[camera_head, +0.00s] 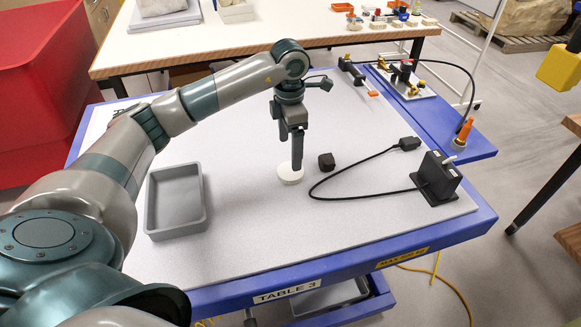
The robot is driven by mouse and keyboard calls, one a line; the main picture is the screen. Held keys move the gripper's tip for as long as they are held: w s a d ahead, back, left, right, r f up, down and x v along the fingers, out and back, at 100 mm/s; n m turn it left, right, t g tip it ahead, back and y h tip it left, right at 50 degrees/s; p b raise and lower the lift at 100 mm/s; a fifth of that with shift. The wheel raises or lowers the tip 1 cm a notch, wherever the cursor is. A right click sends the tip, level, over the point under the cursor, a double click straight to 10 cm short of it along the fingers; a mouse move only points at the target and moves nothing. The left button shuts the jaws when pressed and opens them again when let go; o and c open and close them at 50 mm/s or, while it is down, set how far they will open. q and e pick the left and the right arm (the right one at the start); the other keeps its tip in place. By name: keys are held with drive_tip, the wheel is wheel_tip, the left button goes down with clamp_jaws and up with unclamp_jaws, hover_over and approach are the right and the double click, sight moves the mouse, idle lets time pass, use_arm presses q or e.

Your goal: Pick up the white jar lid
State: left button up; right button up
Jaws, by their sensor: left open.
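The white jar lid (290,176) is a small, flat, round disc lying on the grey top of the blue table. My left gripper (297,165) points straight down, with its fingertips at the lid and covering part of its far side. The gripper is open. Whether the fingers touch the lid cannot be told from this view. My right gripper is not in view.
A grey tray (176,201) stands to the left. A black box (437,178) with a looping cable stands at the right. The table's front middle is clear.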

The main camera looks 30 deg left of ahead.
sight(290, 170)
use_arm(q)
drive_tip(key=shift+f, duration=0.95)
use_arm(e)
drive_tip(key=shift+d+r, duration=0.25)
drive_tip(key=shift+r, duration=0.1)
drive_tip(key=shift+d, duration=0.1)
use_arm(q)
drive_tip(key=shift+s+d+f+p, duration=0.1)
drive_tip(key=shift+d+f+p, duration=0.05)
drive_tip(key=shift+f+p, duration=0.75)
wheel_tip(290, 170, down, 3)
drive_tip(key=shift+s+d+r+p, duration=0.1)
drive_tip(key=shift+r+p, duration=0.1)
drive_tip(key=shift+p, duration=0.7)
drive_tip(key=shift+f, duration=0.45)
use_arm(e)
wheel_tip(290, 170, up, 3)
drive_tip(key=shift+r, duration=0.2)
